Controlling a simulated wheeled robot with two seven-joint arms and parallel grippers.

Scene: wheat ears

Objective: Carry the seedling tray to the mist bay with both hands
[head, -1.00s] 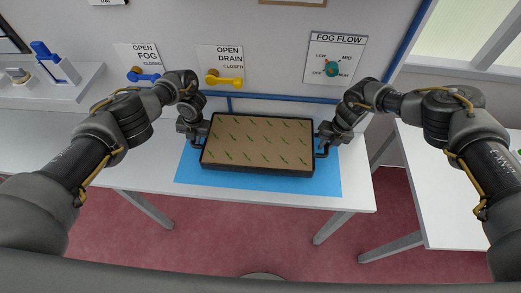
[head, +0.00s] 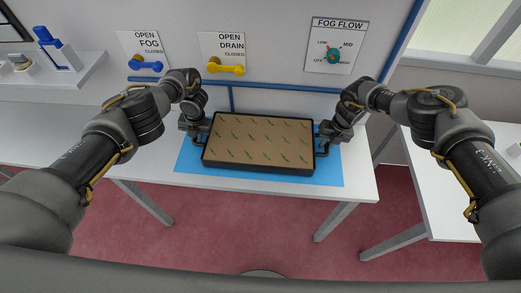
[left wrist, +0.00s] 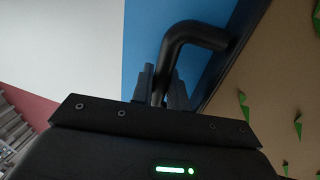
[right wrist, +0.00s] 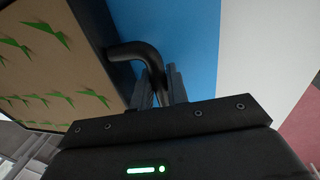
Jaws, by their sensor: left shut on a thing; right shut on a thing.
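The seedling tray (head: 258,170) is a black-rimmed tray with brown soil and rows of small green seedlings. It is over the blue mat (head: 330,176) on the white table; I cannot tell whether it touches the mat. My left gripper (head: 197,140) is shut on the tray's left handle, a black bent bar (left wrist: 190,36) in the left wrist view. My right gripper (head: 325,138) is shut on the right handle, which also shows in the right wrist view (right wrist: 135,52). The tray looks about level. The fingertips partly hide the handles.
On the wall behind are a blue fog lever (head: 146,66), a yellow drain lever (head: 225,69) and a fog flow dial (head: 333,54). A blue rail (head: 270,89) runs behind the tray. A second white table (head: 440,190) stands at right beyond a gap. A shelf (head: 70,80) is at left.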

